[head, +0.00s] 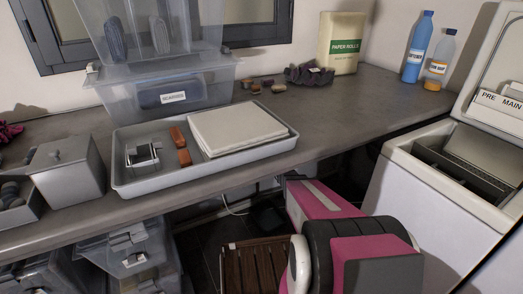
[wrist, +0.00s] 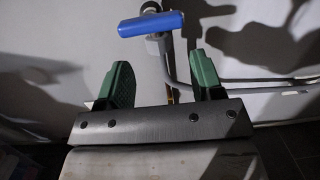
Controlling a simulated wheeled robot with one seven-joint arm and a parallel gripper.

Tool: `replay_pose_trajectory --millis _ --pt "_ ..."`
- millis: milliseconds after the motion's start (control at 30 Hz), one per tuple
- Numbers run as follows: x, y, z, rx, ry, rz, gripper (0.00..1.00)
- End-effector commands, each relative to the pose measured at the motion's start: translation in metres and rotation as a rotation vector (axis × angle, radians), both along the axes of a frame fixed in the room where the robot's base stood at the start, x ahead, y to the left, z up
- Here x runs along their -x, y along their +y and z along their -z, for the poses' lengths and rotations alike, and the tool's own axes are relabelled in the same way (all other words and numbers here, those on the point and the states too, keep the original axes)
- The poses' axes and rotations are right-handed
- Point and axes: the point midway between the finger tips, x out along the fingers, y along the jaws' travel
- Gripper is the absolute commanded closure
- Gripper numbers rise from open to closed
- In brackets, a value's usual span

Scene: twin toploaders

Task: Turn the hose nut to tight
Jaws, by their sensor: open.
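My gripper (wrist: 161,72) shows in the wrist view with its two green fingers spread wide apart. Between and beyond the fingers is a tap with a blue lever handle (wrist: 151,24), set against a pale wall. A grey metal fitting (wrist: 157,44) sits just below the handle, and a grey hose (wrist: 250,84) runs off to the right behind the right finger. I cannot tell which part is the hose nut; the lower fitting is partly hidden by the gripper. Nothing is held. In the head view the gripper is hidden below the counter.
A grey counter (head: 330,116) runs above my pink arm, bearing a tray (head: 122,186) and a clear bin (head: 165,72). A white toploader (head: 405,210) stands at the right with its lid up. Below are a wooden slatted item (head: 252,268) and clear drawers (head: 125,250).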

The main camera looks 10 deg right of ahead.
Motion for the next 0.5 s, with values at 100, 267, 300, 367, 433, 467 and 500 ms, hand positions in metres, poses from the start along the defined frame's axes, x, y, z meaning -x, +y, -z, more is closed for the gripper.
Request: replay_pose_trajectory --millis 100,267,300,367,433,467,500 --pt "-0.011 -0.012 -0.002 0.003 -0.018 -0.113 0.39" --pt "-0.014 -0.026 0.001 0.007 0.009 -0.283 0.39" --pt "-0.014 -0.030 0.003 0.007 0.024 -0.321 0.39" --pt "-0.013 -0.034 0.006 0.009 0.048 -0.371 0.39" --pt "-0.011 -0.038 0.009 0.010 0.073 -0.416 0.39" --pt "-0.010 -0.039 0.010 0.009 0.082 -0.430 0.39" --pt "-0.009 -0.040 0.011 0.009 0.093 -0.443 0.39"
